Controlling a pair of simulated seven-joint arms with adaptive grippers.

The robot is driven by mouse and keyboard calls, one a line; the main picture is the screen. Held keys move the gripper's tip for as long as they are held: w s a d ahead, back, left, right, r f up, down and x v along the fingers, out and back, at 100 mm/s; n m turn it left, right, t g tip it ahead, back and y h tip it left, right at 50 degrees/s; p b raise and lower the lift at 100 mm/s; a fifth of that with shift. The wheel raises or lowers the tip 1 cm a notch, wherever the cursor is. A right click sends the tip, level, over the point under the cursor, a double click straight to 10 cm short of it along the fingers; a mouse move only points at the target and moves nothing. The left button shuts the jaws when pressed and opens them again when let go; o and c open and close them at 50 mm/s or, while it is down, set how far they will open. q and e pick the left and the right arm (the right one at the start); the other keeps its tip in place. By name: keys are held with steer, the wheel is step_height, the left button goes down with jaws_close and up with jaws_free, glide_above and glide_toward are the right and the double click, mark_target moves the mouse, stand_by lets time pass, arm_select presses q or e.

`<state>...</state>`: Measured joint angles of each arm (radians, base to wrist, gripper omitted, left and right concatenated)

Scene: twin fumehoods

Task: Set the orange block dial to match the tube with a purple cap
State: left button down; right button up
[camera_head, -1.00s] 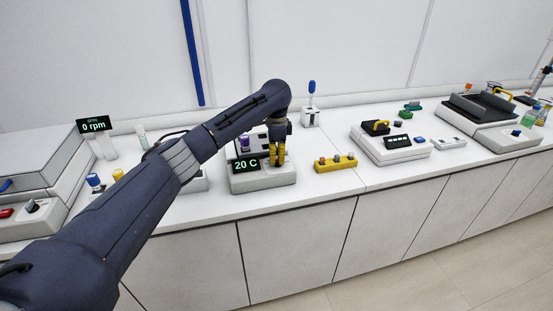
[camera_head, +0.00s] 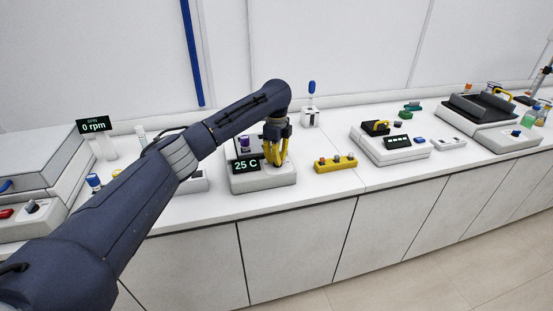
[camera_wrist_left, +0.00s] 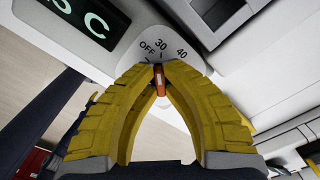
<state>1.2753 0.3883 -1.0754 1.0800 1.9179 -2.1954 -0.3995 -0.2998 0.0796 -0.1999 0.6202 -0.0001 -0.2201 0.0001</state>
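The heating block (camera_head: 264,181) stands on the bench, and its display (camera_head: 246,165) reads 25 C. A purple-capped tube (camera_head: 245,145) stands upright at the block's back left. The orange dial (camera_wrist_left: 160,82) is on the block's front right, under my left gripper (camera_head: 276,162). In the left wrist view, the yellow fingertips of the left gripper (camera_wrist_left: 160,72) meet around the dial from both sides. The scale plate (camera_wrist_left: 167,48) beyond shows OFF, 30 and 40. The dial's pointer lies between OFF and 30, partly hidden by the fingers. My right gripper is in no view.
A yellow box with knobs (camera_head: 336,163) is close to the right of the block. A black-topped device (camera_head: 391,143) stands farther right. An rpm display (camera_head: 94,124) reads 0 at the left. Bare bench lies in front of the yellow box.

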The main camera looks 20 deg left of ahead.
arm_select(q)
steer(key=shift+m, duration=0.6)
steer(key=c, duration=1.5)
jaws_free()
step_height(320, 180, up, 12)
